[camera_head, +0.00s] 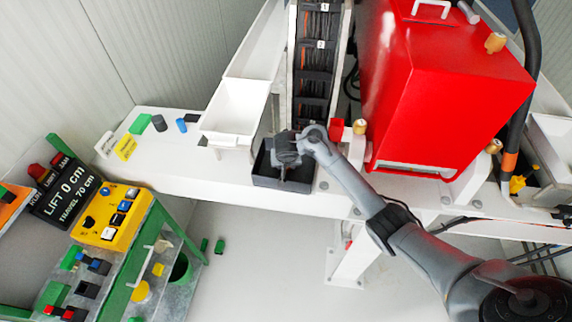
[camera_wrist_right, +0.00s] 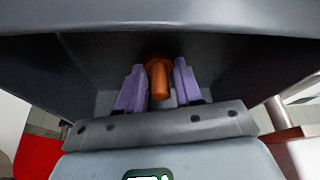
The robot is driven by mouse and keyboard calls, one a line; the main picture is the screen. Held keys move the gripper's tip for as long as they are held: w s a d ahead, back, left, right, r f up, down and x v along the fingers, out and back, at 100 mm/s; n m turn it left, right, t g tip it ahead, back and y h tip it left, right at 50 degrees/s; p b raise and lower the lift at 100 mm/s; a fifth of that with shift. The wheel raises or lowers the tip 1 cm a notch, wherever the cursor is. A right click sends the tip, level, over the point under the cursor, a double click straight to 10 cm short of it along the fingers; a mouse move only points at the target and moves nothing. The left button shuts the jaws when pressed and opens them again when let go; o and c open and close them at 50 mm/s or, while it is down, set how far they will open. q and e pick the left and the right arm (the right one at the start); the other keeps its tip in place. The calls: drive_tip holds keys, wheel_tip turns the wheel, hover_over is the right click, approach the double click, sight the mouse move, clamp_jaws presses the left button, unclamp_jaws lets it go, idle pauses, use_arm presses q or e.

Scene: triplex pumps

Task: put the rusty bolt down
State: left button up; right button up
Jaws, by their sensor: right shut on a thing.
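The rusty bolt (camera_wrist_right: 160,80) is an orange-brown piece between the two purple fingers of my right gripper (camera_wrist_right: 160,92) in the right wrist view. The gripper is shut on it. Dark grey walls of a tray surround the fingers and the bolt there. In the head view my right gripper (camera_head: 285,172) is inside or just over the small dark tray (camera_head: 268,183) on the white bench. The bolt is hidden by the wrist in that view. Whether the bolt touches the tray floor I cannot tell. My left gripper is not in view.
A white bin (camera_head: 232,112) stands left of the dark tray. A red housing (camera_head: 440,95) is to the right, with a small red block (camera_head: 337,127) near it. Green and blue pieces (camera_head: 182,125) lie on the bench's left part. A yellow control box (camera_head: 112,212) stands lower left.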

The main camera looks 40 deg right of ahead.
drive_tip(key=shift+f, duration=0.15)
drive_tip(key=o, duration=1.1)
drive_tip(key=shift+c, duration=0.2)
drive_tip(key=p+v, duration=0.5)
drive_tip(key=v, duration=0.7)
drive_tip(key=s+a+f+n, duration=0.1)
drive_tip(key=s, duration=0.1)
drive_tip(key=s+a+f, duration=0.1)
drive_tip(key=s+f, duration=0.1)
drive_tip(key=s, duration=0.1)
drive_tip(key=s+a+f+n, duration=0.1)
drive_tip(key=s, duration=0.1)
drive_tip(key=shift+s+a+f+n, duration=0.15)
drive_tip(key=shift+f+n, duration=0.15)
drive_tip(key=shift+f, duration=0.1)
drive_tip(key=s+a+n+y, duration=0.1)
drive_tip(key=s+a+n, duration=0.2)
drive_tip(key=s, duration=0.8)
drive_tip(key=s+a+n+y, duration=0.2)
drive_tip(key=s+a+n, duration=0.2)
drive_tip(key=s+a, duration=0.4)
drive_tip(key=s, duration=0.3)
drive_tip(key=shift+s, duration=0.3)
